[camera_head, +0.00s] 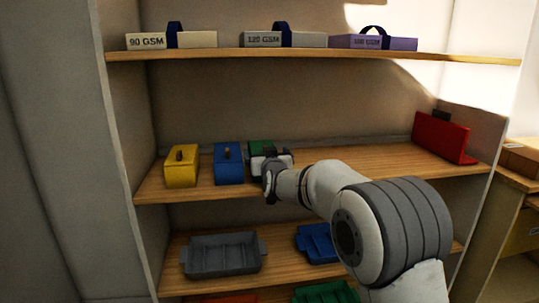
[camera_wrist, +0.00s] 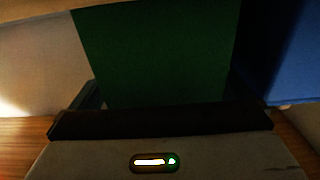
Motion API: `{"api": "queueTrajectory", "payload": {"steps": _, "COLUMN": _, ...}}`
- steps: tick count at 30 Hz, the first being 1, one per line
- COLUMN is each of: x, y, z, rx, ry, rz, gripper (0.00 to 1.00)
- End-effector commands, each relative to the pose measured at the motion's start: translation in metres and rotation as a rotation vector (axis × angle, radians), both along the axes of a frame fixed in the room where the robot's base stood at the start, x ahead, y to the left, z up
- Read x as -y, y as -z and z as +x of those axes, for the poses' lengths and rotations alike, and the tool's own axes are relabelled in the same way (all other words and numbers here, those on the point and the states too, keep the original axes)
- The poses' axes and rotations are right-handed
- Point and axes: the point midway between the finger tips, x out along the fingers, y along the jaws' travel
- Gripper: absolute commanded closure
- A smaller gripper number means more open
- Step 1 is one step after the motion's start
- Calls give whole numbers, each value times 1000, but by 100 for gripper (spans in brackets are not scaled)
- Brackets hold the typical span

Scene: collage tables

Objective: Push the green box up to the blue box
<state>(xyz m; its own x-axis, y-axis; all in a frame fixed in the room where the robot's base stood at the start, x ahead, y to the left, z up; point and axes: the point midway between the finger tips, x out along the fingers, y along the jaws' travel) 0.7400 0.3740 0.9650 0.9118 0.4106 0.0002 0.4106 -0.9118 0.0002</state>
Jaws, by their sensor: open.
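The green box (camera_head: 261,147) stands on the middle shelf, mostly hidden behind my gripper (camera_head: 270,162) in the head view. The blue box (camera_head: 229,164) stands close on its left; whether they touch cannot be told. In the wrist view the green box (camera_wrist: 155,55) fills the middle, directly in front of my gripper (camera_wrist: 165,98). The blue box (camera_wrist: 292,50) shows there at the right edge, with a dark strip between them. My gripper is open at the green box; contact is hard to judge.
A yellow box (camera_head: 181,166) stands left of the blue box. A red item (camera_head: 440,138) stands at the shelf's right end, with free shelf (camera_head: 370,158) between. Labelled boxes sit above; a grey tray (camera_head: 222,254) and a blue tray (camera_head: 316,243) sit below.

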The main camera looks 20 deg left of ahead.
Motion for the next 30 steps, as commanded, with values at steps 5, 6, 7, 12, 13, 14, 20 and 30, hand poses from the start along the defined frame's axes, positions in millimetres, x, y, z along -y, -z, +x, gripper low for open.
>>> {"api": "queueTrajectory", "payload": {"steps": 5, "x": 2, "y": -1, "z": -4, "rx": 0, "ry": 0, "rz": 0, "gripper": 0}}
{"api": "queueTrajectory", "payload": {"steps": 6, "x": 3, "y": -1, "z": -7, "rx": 0, "ry": -1, "rz": 0, "gripper": 0}}
{"api": "queueTrajectory", "payload": {"steps": 7, "x": 4, "y": -1, "z": -10, "rx": -1, "ry": -1, "rz": 0, "gripper": 0}}
{"api": "queueTrajectory", "payload": {"steps": 12, "x": 16, "y": -1, "z": -35, "rx": -1, "ry": -1, "rz": -1, "gripper": 0}}
{"api": "queueTrajectory", "payload": {"steps": 13, "x": 18, "y": -1, "z": -39, "rx": -1, "ry": -1, "rz": -1, "gripper": 0}}
{"api": "queueTrajectory", "payload": {"steps": 14, "x": 20, "y": -1, "z": -43, "rx": 0, "ry": -1, "rz": -1, "gripper": 0}}
{"api": "queueTrajectory", "payload": {"steps": 20, "x": 29, "y": 0, "z": -64, "rx": 0, "ry": -1, "rz": 0, "gripper": 0}}
{"api": "queueTrajectory", "payload": {"steps": 30, "x": 33, "y": 0, "z": -68, "rx": 0, "ry": 1, "rz": 0, "gripper": 0}}
